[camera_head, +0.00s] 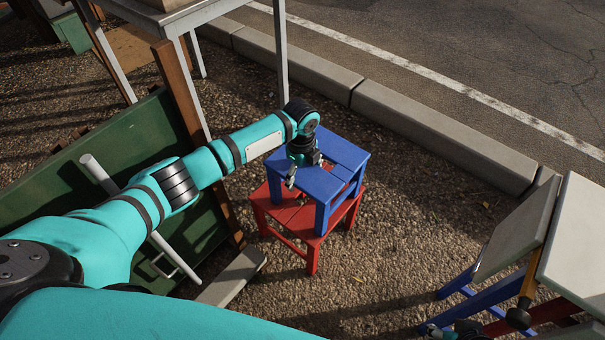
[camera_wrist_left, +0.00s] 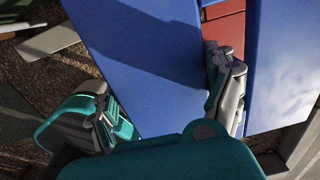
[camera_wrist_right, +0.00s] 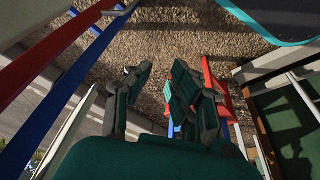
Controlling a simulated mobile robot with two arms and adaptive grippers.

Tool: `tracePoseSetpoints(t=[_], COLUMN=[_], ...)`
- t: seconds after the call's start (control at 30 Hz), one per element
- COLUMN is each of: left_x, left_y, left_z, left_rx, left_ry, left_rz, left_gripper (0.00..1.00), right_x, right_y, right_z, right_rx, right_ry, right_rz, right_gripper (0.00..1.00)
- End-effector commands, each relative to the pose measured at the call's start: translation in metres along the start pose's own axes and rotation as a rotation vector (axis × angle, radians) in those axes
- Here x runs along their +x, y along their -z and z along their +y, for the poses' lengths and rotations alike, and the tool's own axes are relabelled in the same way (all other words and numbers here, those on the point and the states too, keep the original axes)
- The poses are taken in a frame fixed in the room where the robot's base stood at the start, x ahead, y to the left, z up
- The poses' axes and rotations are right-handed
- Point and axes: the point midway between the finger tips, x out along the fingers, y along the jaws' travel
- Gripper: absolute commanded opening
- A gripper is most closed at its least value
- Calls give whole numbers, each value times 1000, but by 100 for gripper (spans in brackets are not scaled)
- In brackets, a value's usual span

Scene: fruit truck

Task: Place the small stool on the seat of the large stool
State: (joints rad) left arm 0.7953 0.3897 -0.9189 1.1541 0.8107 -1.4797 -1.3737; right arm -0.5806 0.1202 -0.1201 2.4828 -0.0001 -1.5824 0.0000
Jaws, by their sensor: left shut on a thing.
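The small blue stool (camera_head: 345,155) is upright above the large red stool (camera_head: 312,258), which stands on the gravel. The blue legs come down at the red seat; I cannot tell whether all feet touch it. My left gripper (camera_head: 304,170) is shut on a slat of the blue seat, one finger in the gap between slats, as the left wrist view (camera_wrist_left: 165,98) shows. Red shows through that gap. My right gripper (camera_wrist_right: 163,85) is open and empty in its own wrist view, with part of the red stool (camera_wrist_right: 225,95) beyond it.
A green board (camera_head: 85,165) and a grey-topped table (camera_head: 215,10) stand left and behind. A concrete kerb (camera_head: 430,130) runs behind the stools. Folding tables (camera_head: 575,245) with blue and red legs are at the right.

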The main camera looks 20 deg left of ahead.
Motion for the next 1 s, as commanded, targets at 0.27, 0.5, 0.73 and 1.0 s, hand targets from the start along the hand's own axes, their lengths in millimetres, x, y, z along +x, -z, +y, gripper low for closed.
tracePoseSetpoints(t=[0.27, 0.5, 0.73, 1.0], left_x=[2, 1, -6, -54], left_y=[0, 0, 0, -1], left_z=[0, 0, 0, -1], left_rx=[0, 0, 0, 0], left_ry=[0, 0, 2, 3], left_rz=[0, 0, 0, -1], left_gripper=[87, 100, 100, 100], right_x=[1, 1, -2, 46], right_y=[0, 0, 1, -1], right_z=[0, 0, 0, -2], right_rx=[0, 0, 0, -2], right_ry=[0, 0, 0, 5], right_rz=[-1, -1, 2, -29], right_gripper=[21, 21, 21, 21])
